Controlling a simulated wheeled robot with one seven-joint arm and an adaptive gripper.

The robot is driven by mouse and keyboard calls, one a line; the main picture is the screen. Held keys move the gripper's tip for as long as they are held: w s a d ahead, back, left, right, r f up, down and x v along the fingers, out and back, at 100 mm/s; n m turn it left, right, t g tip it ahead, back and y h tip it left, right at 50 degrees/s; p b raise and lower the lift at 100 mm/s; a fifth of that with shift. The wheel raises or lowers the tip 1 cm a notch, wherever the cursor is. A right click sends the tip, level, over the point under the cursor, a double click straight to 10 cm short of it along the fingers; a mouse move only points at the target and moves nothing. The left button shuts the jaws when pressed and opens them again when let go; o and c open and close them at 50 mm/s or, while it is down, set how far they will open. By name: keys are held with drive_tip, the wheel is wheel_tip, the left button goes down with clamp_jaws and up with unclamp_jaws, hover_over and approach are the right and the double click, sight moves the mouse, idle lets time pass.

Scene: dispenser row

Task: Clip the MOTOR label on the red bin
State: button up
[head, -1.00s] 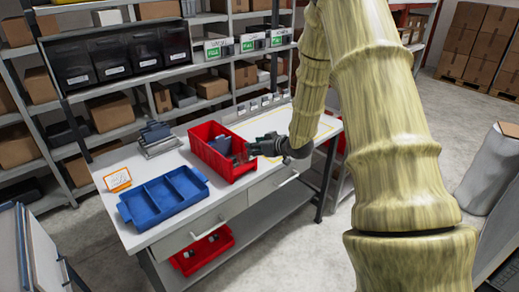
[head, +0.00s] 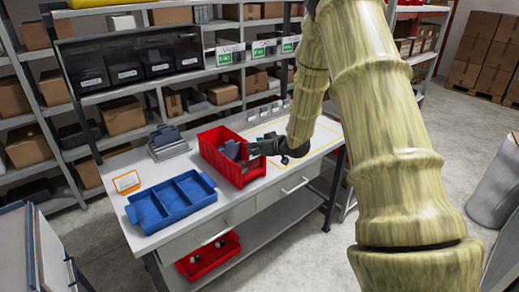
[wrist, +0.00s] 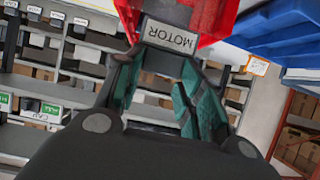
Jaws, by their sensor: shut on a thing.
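The red bin (head: 255,174) stands on the white workbench, with grey items inside it. It also shows at the top of the wrist view (wrist: 212,18). My gripper (head: 258,148) is at the bin's right end. In the wrist view its two fingers (wrist: 155,75) are shut on the MOTOR label (wrist: 168,37), a grey plate with dark lettering that appears upside down. The label lies in front of the bin's red wall; I cannot tell whether it touches or is clipped on. In the head view the label cannot be made out.
A blue divided tray (head: 172,201) and an orange-framed card (head: 127,182) are left of the bin on the workbench (head: 120,228). Grey dividers (head: 168,142) stand behind. Another red bin (head: 209,259) is on the lower shelf. Racks with boxes stand behind the bench.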

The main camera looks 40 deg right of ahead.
drive_tip(key=shift+w+a, duration=0.15)
drive_tip(key=shift+w, duration=0.95)
drive_tip(key=shift+w+f+b, duration=0.1)
drive_tip(key=shift+f+b, duration=1.4)
drive_tip(key=shift+f, duration=0.6)
drive_tip(key=o, duration=0.9)
drive_tip(key=v, duration=1.2)
